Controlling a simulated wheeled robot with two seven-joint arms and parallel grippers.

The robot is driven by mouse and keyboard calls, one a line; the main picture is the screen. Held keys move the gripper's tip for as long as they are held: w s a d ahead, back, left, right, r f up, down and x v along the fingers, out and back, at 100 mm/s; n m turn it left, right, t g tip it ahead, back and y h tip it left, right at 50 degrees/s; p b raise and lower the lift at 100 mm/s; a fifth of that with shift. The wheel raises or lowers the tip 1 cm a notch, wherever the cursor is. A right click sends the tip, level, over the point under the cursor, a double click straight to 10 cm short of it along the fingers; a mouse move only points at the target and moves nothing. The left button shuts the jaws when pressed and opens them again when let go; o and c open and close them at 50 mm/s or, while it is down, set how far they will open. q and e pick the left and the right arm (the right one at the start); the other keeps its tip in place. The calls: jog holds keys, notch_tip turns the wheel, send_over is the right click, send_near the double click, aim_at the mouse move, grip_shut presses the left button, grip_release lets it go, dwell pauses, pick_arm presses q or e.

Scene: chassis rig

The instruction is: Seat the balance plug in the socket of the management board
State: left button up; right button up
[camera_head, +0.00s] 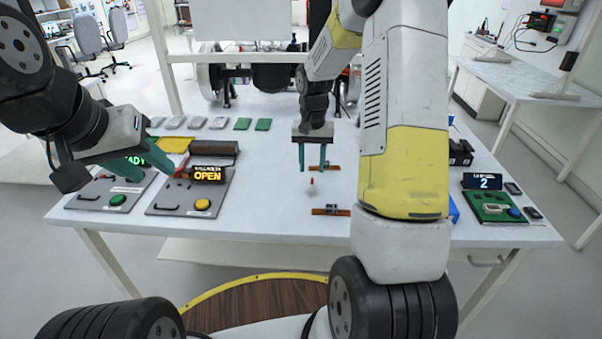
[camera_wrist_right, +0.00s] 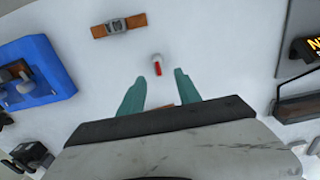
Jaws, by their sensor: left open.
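A small white plug with a red part (camera_head: 311,188), likely the balance plug, lies on the white table. It also shows in the right wrist view (camera_wrist_right: 157,65), just beyond the fingertips. My right gripper (camera_head: 312,168) is open and empty, pointing down above the plug without touching it. Its teal fingers show apart in the right wrist view (camera_wrist_right: 160,92). The green management board (camera_head: 483,212) lies at the table's right, with a pale socket-like part (camera_head: 495,209) and a blue round part. My left gripper (camera_head: 150,166) is open over the left side of the table, near the grey panels.
A display reading "2" (camera_head: 483,181) stands behind the board. Brown strips (camera_head: 331,211) lie around the plug. A grey panel with a yellow button (camera_head: 203,205) and an "OPEN" display (camera_head: 208,175) is left. A blue fixture (camera_wrist_right: 35,75) shows in the wrist view.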

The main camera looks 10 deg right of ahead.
aim_at(312, 180)
jog(key=f, duration=0.6)
jog(key=shift+s+f, duration=0.2)
jog(key=shift+c, duration=0.4)
grip_shut()
